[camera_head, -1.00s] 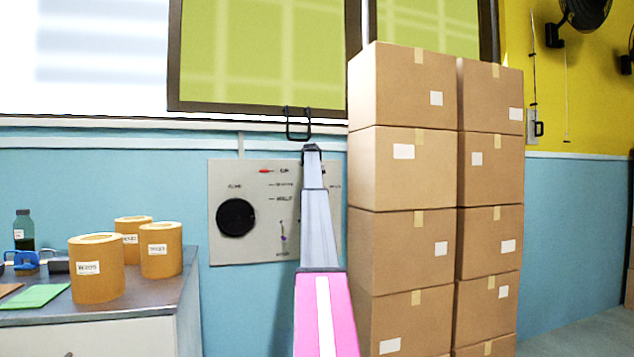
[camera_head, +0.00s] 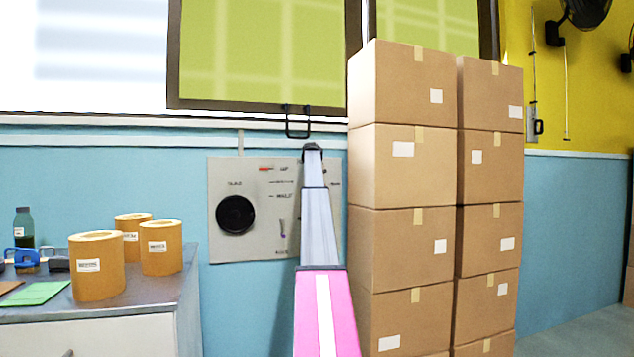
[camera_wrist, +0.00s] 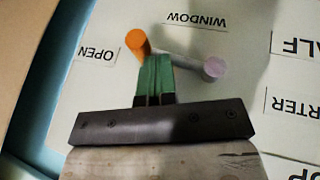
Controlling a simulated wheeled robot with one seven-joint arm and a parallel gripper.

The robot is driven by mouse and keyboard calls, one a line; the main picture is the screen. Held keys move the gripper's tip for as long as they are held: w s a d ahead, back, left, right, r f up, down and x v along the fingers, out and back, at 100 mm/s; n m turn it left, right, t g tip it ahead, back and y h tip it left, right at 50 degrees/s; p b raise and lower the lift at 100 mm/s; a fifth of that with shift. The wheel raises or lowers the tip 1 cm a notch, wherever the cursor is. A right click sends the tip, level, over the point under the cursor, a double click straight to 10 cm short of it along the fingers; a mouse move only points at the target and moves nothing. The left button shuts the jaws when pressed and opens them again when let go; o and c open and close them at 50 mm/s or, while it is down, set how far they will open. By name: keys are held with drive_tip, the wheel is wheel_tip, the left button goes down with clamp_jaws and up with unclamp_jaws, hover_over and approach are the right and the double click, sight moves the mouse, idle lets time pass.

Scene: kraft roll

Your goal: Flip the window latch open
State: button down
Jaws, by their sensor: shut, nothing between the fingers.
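The window latch is a small lever on a pale control panel. In the wrist view it has a lavender pivot end (camera_wrist: 214,67), a pale bar and an orange tip (camera_wrist: 138,42). The upside-down label WINDOW lies beside the bar, and OPEN lies past the orange tip. My gripper (camera_wrist: 153,82) is shut and empty, its green fingers just beside the bar near the orange end. I cannot tell whether they touch it. In the head view, the latch (camera_head: 283,228) shows as a small purplish strip, and my arm hides the gripper.
The control panel (camera_head: 258,235) also carries a round black knob (camera_head: 236,215) and a red marker (camera_head: 265,169). Stacked cardboard boxes (camera_head: 405,165) stand close to the right of my arm. A counter (camera_head: 160,290) with paper rolls stands at left. The window (camera_head: 265,50) is above.

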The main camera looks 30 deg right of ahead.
drive_tip(key=shift+s+d+f, duration=0.1)
drive_tip(key=shift+s+f, duration=0.05)
drive_tip(key=shift+f, duration=0.05)
drive_tip(key=d+r+v, duration=0.1)
drive_tip(key=d+v, duration=0.1)
drive_tip(key=v, duration=1.2)
drive_tip(key=shift+s+d, duration=0.2)
drive_tip(key=shift+d, duration=0.05)
